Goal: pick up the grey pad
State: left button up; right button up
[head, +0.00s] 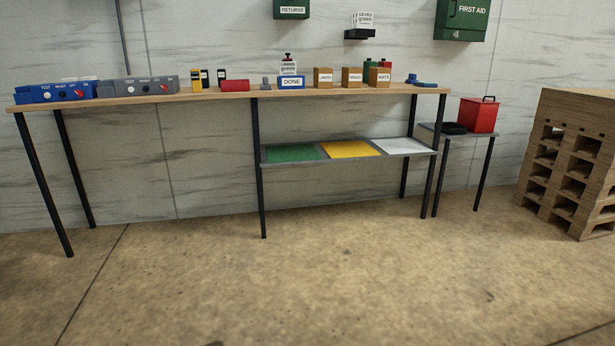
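No thing in the head view is clearly a grey pad. A small grey object (265,83) stands on the long wooden table (150,98), between a red block (235,85) and a blue box labelled DONE (291,83); it is too small to tell what it is. A flat blue thing (425,84) lies near the table's right end. Neither of my grippers is in view.
Labelled brown boxes (352,78) stand right of centre. A lower shelf (262,160) holds coloured sheets. A side table has a red bin (478,115); pallets (570,165) stand right. The foreground floor is clear.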

aim_at(265, 86)
jog(key=i+u, duration=0.1)
jog(key=i, duration=2.45)
